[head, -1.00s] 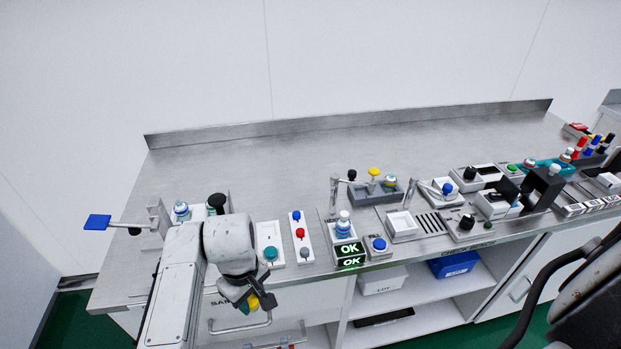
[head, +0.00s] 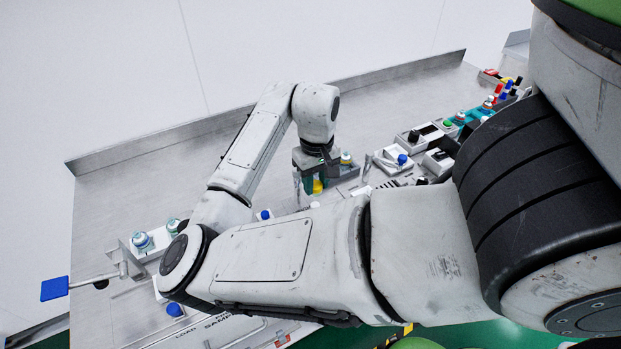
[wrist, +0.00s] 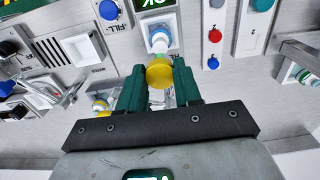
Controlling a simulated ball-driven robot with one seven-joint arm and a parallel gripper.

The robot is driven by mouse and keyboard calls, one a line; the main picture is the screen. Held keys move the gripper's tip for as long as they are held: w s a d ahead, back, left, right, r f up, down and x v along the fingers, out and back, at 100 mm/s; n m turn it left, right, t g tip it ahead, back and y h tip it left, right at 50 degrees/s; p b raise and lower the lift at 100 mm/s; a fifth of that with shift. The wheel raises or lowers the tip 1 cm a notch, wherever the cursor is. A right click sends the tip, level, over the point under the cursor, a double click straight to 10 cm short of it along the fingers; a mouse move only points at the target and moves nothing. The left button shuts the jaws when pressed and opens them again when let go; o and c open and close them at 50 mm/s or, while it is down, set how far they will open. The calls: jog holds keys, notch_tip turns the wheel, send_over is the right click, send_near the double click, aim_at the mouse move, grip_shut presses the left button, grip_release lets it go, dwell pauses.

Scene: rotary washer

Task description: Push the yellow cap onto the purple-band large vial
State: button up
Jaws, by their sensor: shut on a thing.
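My gripper (wrist: 158,86) has green fingers closed on the sides of the yellow cap (wrist: 160,72). In the head view my gripper (head: 317,183) is over the counter beside the dark grey block, with the yellow (head: 317,187) showing low between the fingers. A vial (head: 346,158) stands on the block just right of the gripper. In the wrist view a vial (wrist: 100,104) is left of the fingers, partly hidden, with some yellow below it. I cannot make out a purple band.
A lit OK display (wrist: 152,3) is at the wrist view's top edge. Red (wrist: 214,36) and blue (wrist: 109,9) buttons sit near it. A blue paddle lever (head: 55,288) sticks out at the counter's left. Bare counter (head: 150,190) lies behind my arm.

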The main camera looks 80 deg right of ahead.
aim_at(316, 205)
jog(key=shift+f+b, duration=1.7)
jog(key=shift+f, duration=0.3)
jog(key=shift+f+b, duration=0.45)
jog(key=shift+f, duration=0.65)
jog(key=shift+r+p, duration=0.45)
jog(key=shift+p, duration=0.4)
jog(key=shift+a+f+b, duration=0.1)
jog(key=shift+f+b, duration=0.3)
jog(key=shift+f, duration=0.5)
dwell(0.4)
jog(key=o, duration=1)
jog(key=shift+o, duration=0.2)
notch_tip(316, 205, up, 11)
jog(key=shift+f, duration=0.1)
